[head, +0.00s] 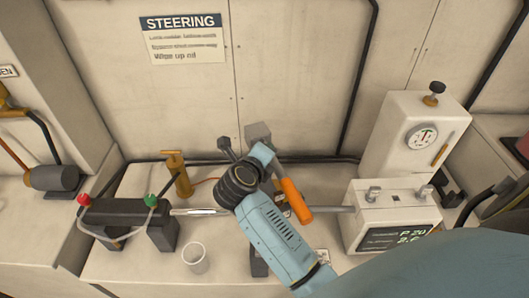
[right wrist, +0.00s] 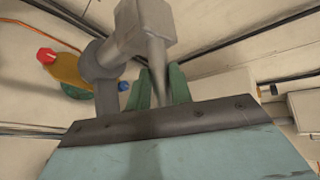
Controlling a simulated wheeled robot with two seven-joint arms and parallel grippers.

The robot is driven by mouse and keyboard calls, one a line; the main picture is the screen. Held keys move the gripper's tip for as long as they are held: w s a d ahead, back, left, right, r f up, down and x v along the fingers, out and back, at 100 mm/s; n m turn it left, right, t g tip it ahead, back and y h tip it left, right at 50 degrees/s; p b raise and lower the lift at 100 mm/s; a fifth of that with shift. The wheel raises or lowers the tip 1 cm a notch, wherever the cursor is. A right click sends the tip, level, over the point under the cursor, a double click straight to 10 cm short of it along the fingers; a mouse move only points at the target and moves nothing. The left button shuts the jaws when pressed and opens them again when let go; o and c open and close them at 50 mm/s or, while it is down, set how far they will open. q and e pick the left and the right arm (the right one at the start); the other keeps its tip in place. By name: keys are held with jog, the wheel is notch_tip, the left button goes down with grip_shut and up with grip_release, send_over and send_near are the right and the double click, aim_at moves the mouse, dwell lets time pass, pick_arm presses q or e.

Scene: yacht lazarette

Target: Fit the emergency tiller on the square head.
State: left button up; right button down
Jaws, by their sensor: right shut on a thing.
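My right arm reaches across the bench in the head view, and its wrist covers much of the work spot. My right gripper (right wrist: 160,88) has green fingers in the right wrist view. They are shut on a grey tapered shaft below a grey block, which looks like the emergency tiller (right wrist: 147,28). In the head view a grey block (head: 258,132) shows just beyond my wrist, and an orange grip (head: 295,200) sticks out to its right. A grey round collar on a post (right wrist: 100,75) stands beside the block in the wrist view. I cannot tell which part is the square head, or whether they touch. My left gripper is out of view.
A dark block with red and green knobs (head: 120,210) and a brass pump (head: 176,175) stand left. A white cup (head: 195,257) is in front. A metal rod (head: 200,212) runs behind my wrist toward a white display box (head: 390,215). A gauge cabinet (head: 410,130) stands at right.

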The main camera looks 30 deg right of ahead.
jog(key=c, duration=1.2)
grip_release()
jog(key=shift+r, duration=0.1)
jog(key=shift+o, duration=0.2)
jog(key=p+v, duration=0.6)
jog(key=v, duration=0.7)
jog(key=shift+a, duration=0.2)
